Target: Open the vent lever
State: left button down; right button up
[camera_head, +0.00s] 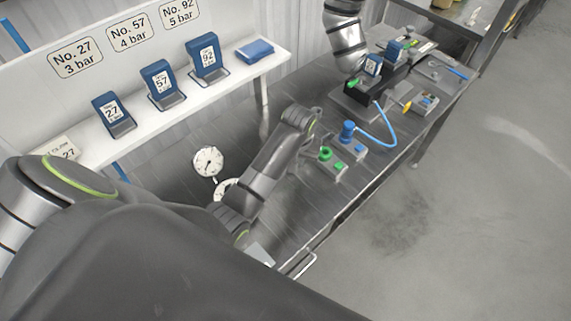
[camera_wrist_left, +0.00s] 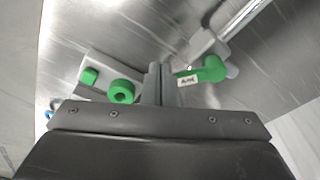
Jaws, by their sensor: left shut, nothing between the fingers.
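A green lever (camera_wrist_left: 208,72) with a small white label is in the left wrist view, right of my fingers and beside a pale metal pipe (camera_wrist_left: 202,42). In the head view I cannot make the lever out. My left gripper (camera_wrist_left: 159,72) is shut and empty, its fingertips between the lever and a green ring-shaped knob (camera_wrist_left: 122,92). I see no contact with the lever. In the head view my left gripper (camera_head: 309,142) is small and partly hidden by its arm, close to the green knob (camera_head: 325,153). My right gripper does not show.
A blue fitting (camera_head: 347,131) with a blue hose (camera_head: 378,130) stands beyond the knob. Two round gauges, one at the back (camera_head: 208,161), stand left of my arm. A white shelf (camera_head: 183,107) holds blue numbered cards. Another arm (camera_head: 344,35) hangs over a black tray.

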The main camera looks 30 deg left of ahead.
pick_arm(q)
jog(key=shift+w+a, duration=0.2)
jog(key=shift+w, duration=0.35)
jog(key=shift+w+a, duration=0.15)
jog(key=shift+w, duration=0.35)
jog(key=r, duration=0.2)
jog(key=w+r+p, duration=0.1)
jog(key=shift+a+r, duration=0.3)
jog(key=shift+d+r, duration=0.15)
jog(key=shift+r, duration=0.7)
jog(key=shift+d+r, duration=0.15)
jog(key=shift+r, duration=0.7)
jog(key=shift+s, duration=0.1)
